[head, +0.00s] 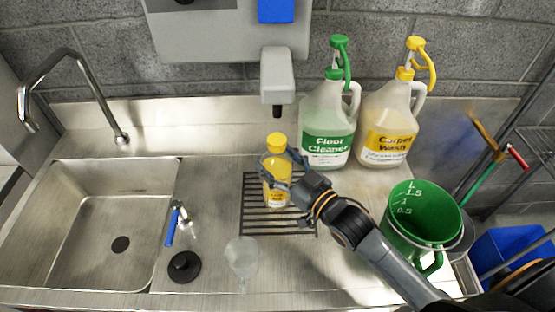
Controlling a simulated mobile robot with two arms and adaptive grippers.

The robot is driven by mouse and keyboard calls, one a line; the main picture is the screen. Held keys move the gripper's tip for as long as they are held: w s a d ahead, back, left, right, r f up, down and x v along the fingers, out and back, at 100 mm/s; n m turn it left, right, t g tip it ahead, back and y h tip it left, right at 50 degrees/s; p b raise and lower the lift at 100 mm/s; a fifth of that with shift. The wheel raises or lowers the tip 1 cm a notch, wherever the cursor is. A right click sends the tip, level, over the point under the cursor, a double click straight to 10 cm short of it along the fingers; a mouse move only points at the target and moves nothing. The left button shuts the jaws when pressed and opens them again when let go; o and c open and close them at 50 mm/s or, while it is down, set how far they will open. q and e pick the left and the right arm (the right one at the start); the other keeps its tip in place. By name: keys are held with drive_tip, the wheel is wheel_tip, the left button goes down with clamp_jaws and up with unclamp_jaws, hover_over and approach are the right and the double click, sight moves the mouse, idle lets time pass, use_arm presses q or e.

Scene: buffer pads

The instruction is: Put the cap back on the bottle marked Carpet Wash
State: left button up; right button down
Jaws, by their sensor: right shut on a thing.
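A small clear bottle with a yellow label (277,193) stands upright on the dark drain grate, under the wall dispenser's nozzle. Its label is too small to read. A yellow cap (277,141) sits at the top of this bottle; I cannot tell how tightly it is seated. My right gripper (280,171) reaches in from the lower right and is shut on the small bottle's body, below the cap. A large jug marked Carpet Wash (384,141), with a yellow pump top, stands at the back right. My left gripper is not in view.
A Floor Cleaner jug (324,128) stands left of the Carpet Wash jug. A green measuring jug (397,236) is at the right. A clear funnel (241,256) lies in front of the grate (252,221). A sink (92,227) with a tap (84,70) is at the left.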

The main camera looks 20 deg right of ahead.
drive_tip(key=shift+r, duration=0.1)
drive_tip(key=shift+c, duration=1)
unclamp_jaws()
drive_tip(key=shift+f, duration=0.2)
drive_tip(key=b+v, duration=0.2)
drive_tip(key=v, duration=1)
drive_tip(key=shift+r, duration=0.15)
